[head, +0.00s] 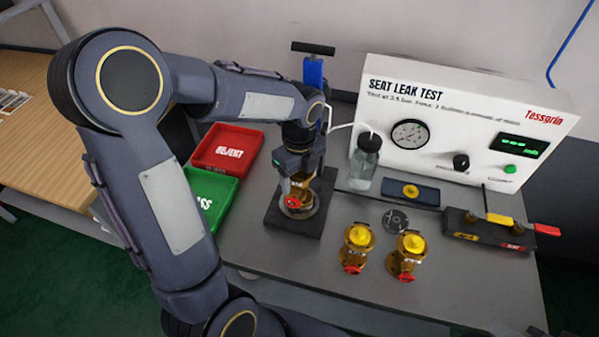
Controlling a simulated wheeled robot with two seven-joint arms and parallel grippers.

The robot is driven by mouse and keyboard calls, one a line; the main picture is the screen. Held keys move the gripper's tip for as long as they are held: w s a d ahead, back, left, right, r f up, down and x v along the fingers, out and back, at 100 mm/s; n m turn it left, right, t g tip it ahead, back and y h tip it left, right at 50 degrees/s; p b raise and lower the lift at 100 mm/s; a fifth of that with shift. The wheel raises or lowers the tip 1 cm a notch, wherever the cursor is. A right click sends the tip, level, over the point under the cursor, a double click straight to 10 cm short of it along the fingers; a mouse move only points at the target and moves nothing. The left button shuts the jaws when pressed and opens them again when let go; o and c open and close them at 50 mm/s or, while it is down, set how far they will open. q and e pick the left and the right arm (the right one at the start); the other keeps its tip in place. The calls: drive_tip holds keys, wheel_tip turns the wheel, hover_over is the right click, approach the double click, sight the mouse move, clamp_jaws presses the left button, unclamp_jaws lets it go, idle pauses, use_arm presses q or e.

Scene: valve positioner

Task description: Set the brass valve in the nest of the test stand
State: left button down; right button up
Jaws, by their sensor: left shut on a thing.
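A brass valve (299,195) with a red part on its front is at the test stand, over the round nest (312,211) on the dark base plate (277,217). It looks upright. My left gripper (297,178) comes down from above and is shut on the top of this valve. The gripper hides the valve's upper part, and I cannot tell whether the valve is fully seated. The stand has a blue column (313,72) with a black T-handle behind the gripper. My right gripper is not in view.
Two more brass valves (357,247) (406,256) with yellow tops stand right of the stand. A red tray (228,147) and a green tray (211,197) lie left. A bottle (365,162), white tester (450,125), and dark block with coloured handles (487,232) stand at the right.

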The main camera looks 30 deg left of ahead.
use_arm(q)
drive_tip(key=shift+f, duration=0.1)
drive_tip(key=shift+c, duration=2)
unclamp_jaws()
wheel_tip(320, 180, up, 12)
drive_tip(key=shift+r+p, duration=0.1)
drive_tip(key=shift+p, duration=0.2)
drive_tip(key=s+d+f+n+t+h, duration=0.1)
drive_tip(key=s+d+n+t+h, duration=0.1)
drive_tip(key=s+n, duration=0.6)
drive_tip(key=s+d+f+n+t+h, duration=0.1)
drive_tip(key=s+d+f+n+t, duration=0.1)
drive_tip(key=s+n, duration=0.7)
drive_tip(key=shift+n+t+h, duration=0.4)
drive_tip(key=shift+n+t, duration=0.4)
drive_tip(key=shift+n, duration=2.7)
drive_tip(key=shift+d+f, duration=0.1)
